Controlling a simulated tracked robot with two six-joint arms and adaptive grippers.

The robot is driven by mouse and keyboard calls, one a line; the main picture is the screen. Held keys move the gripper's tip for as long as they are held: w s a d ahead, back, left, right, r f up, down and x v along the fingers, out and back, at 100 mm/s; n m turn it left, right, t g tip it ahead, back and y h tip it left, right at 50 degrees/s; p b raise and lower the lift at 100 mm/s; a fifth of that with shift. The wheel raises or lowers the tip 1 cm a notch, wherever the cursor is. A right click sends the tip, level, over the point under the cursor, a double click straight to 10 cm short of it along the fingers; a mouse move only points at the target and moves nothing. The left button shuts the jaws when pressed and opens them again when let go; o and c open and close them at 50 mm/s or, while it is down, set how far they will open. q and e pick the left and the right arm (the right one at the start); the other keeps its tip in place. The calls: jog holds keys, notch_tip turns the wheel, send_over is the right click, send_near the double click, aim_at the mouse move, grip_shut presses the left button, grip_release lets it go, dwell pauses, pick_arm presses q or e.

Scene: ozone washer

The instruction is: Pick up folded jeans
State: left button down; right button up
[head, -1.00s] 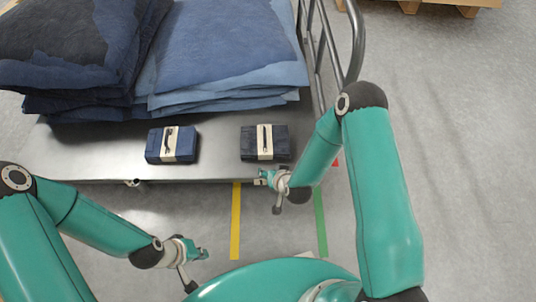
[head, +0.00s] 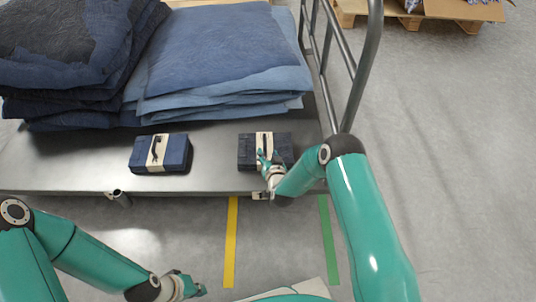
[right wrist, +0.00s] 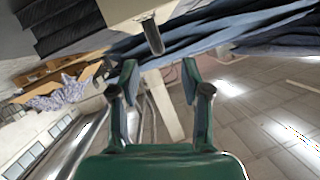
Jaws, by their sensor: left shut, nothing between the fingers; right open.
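Two folded jeans bundles with cream bands and dark handles lie on the metal cart deck: a blue one (head: 175,154) on the left and a darker one (head: 284,150) on the right. My right gripper (head: 266,157) is over the front middle of the darker bundle and partly hides its band. In the right wrist view, the right gripper (right wrist: 157,75) is open, with a dark handle (right wrist: 153,36) just beyond and between its fingertips. I cannot tell whether they touch. My left gripper (head: 199,288) is shut and empty, low in front of the cart.
Tall stacks of dark jeans (head: 75,45) and blue jeans (head: 215,50) fill the back of the cart deck (head: 65,170). A grey metal rail (head: 365,60) stands at the cart's right end. Clear floor lies to the right, with a pallet (head: 430,10) at the back.

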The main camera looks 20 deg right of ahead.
aim_at(266, 145)
jog(key=b+x, duration=0.1)
jog(key=x, duration=0.2)
jog(key=shift+w+f, duration=0.15)
jog(key=shift+w, duration=0.2)
jog(key=b+x, duration=0.1)
jog(key=x, duration=0.1)
jog(key=b+x, duration=0.1)
jog(key=x, duration=0.1)
jog(key=shift+s+d+b, duration=0.1)
jog(key=shift+d+b, duration=0.2)
jog(key=shift+b, duration=0.05)
jog(key=shift+w+f, duration=0.1)
jog(key=shift+w, duration=0.45)
jog(key=shift+c, duration=0.3)
grip_shut()
